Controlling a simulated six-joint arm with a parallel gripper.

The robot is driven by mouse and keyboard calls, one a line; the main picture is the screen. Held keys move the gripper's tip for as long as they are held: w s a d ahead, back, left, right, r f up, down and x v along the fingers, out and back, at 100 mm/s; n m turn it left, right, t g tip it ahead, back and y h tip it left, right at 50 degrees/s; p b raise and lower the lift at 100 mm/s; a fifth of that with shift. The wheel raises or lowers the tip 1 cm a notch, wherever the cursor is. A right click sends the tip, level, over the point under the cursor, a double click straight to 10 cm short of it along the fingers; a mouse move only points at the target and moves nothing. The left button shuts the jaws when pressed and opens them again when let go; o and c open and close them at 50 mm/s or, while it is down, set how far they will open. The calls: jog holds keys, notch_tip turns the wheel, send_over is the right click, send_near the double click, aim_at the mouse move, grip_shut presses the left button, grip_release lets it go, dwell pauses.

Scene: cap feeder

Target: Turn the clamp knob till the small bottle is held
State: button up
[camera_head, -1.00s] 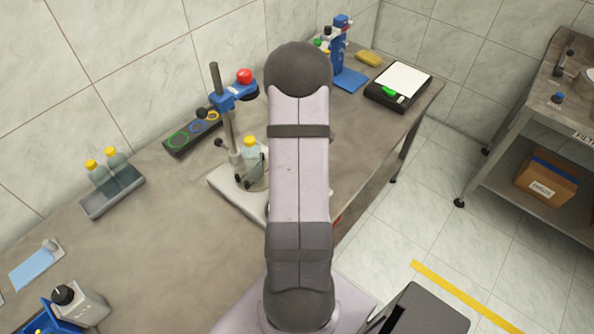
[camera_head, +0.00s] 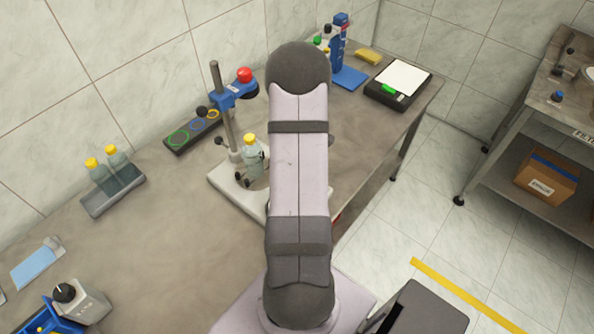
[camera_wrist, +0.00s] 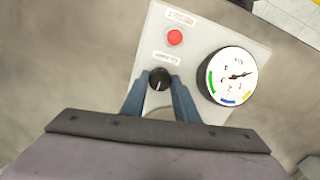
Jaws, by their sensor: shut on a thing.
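The black clamp knob (camera_wrist: 160,78), with a white pointer line facing up the picture, sits on a pale panel (camera_wrist: 205,30) in the wrist view. My gripper (camera_wrist: 159,84) has its two blue-grey fingers on either side of the knob, shut on it. The small bottle (camera_head: 253,160), clear with a yellow cap, stands at the stand (camera_head: 228,128) with the blue head in the head view. My arm hides the knob and my gripper there. Whether the clamp touches the bottle is too small to tell.
A round gauge (camera_wrist: 231,76) with green, blue and yellow arcs is right of the knob; its needle points right and slightly up. A red button (camera_wrist: 175,37) is above. Two yellow-capped bottles stand in a grey tray (camera_head: 115,195) at left.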

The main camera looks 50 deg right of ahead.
jog(key=shift+m, duration=0.4)
jog(key=m, duration=0.4)
jog(key=shift+m, duration=0.3)
jog(key=m, duration=1)
jog(key=shift+m, duration=0.4)
jog(key=m, duration=0.4)
jog(key=shift+r+b, duration=0.1)
jog(key=shift+b, duration=0.2)
jog(key=shift+m, duration=0.3)
jog(key=o, duration=1.1)
jog(key=shift+c, duration=0.2)
